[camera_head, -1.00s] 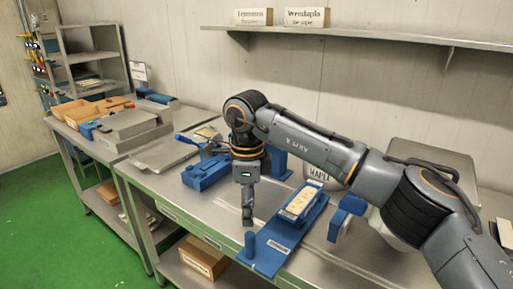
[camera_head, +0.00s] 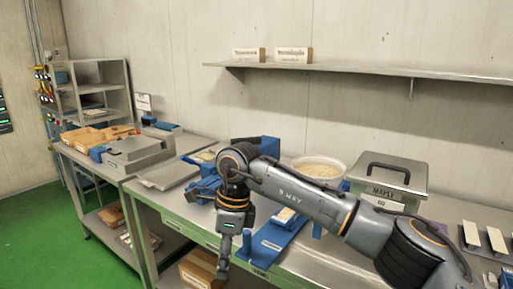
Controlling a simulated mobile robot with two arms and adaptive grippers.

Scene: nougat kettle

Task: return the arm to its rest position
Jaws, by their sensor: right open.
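My right arm (camera_head: 318,208) reaches in from the lower right across the steel table (camera_head: 165,203). My right gripper (camera_head: 224,262) points down at the table's front edge, left of a blue board (camera_head: 265,247). It is open, with nothing seen between its fingers. A pale block in a blue holder (camera_head: 287,216) is on the board, partly hidden by my arm. My left gripper is not in view.
A lidded steel box marked MAPLE (camera_head: 387,182) and a white bowl (camera_head: 318,168) stand behind my arm. Blue equipment (camera_head: 204,187) is on the left. A wall shelf (camera_head: 360,69) runs above. A cardboard box (camera_head: 200,270) sits below the table.

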